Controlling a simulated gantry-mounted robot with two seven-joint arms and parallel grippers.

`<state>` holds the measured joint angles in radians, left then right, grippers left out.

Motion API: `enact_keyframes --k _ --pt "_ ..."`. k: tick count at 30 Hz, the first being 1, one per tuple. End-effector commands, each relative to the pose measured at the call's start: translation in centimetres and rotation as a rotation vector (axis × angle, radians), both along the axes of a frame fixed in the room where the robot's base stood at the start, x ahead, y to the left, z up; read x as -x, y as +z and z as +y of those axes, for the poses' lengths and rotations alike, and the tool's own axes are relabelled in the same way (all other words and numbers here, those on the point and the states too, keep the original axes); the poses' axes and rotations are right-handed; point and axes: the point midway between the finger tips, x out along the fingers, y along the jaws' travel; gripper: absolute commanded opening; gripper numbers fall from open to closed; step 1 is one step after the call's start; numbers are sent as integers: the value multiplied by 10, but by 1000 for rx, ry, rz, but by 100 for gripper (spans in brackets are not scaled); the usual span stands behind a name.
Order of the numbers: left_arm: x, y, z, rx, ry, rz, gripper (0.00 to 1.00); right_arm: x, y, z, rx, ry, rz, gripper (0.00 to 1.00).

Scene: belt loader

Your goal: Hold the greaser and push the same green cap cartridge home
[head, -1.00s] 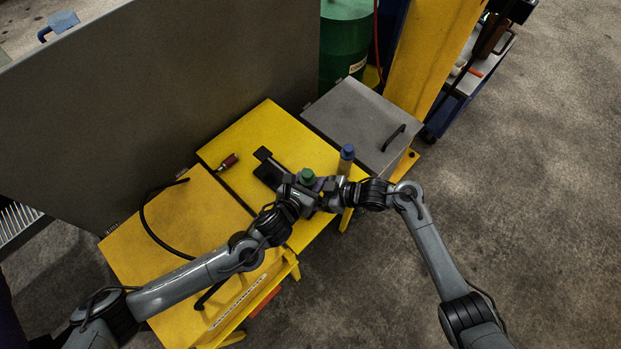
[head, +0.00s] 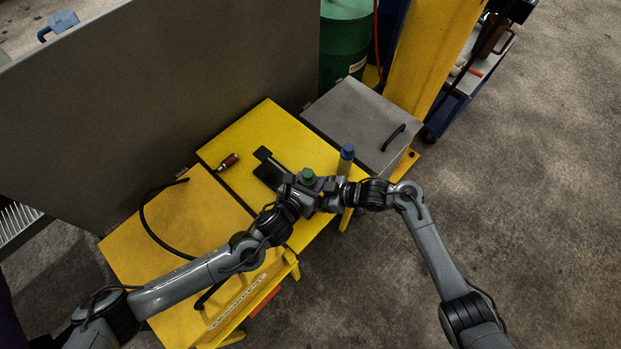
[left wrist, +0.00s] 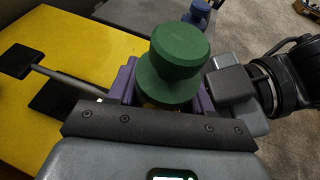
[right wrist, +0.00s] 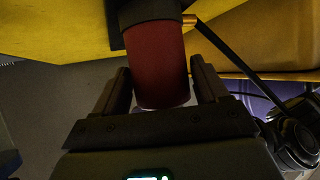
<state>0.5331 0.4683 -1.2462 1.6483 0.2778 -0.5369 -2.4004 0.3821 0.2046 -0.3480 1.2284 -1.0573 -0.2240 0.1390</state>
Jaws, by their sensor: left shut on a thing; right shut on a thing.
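The green cap cartridge (head: 308,176) shows its green cap upright between my two grippers. In the left wrist view the green cap (left wrist: 178,60) stands between the purple-looking fingers of my left gripper (left wrist: 165,92), which is shut on it.
A blue-capped cartridge (head: 346,158) stands close behind my right gripper. A small red cartridge (head: 228,161) lies on the yellow top (head: 262,127). A grey lidded box (head: 352,118) is behind right. A black hose (head: 148,222) curves over the left yellow box.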

Motion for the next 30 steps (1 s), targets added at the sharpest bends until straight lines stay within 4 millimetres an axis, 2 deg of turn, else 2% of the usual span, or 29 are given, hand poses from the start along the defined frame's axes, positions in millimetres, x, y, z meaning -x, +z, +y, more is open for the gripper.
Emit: enact_keyframes --k 1,10,23,24,29,30 --pt "2 -7 -1 -10 -5 8 7 4 7 11 -17 27 -13 55" --pt "3 -9 0 -16 -5 12 7 4 8 11 -16 27 -15 55" --pt "3 -6 0 -16 -5 12 7 3 8 11 -16 27 -15 51" --pt "3 -6 0 -16 -5 12 54 3 8 11 -16 27 -15 51" --pt "4 -5 0 -15 -6 12 79 3 8 11 -16 27 -15 50" --pt "4 -5 -1 -15 -7 12 80 3 8 11 -16 27 -15 50"
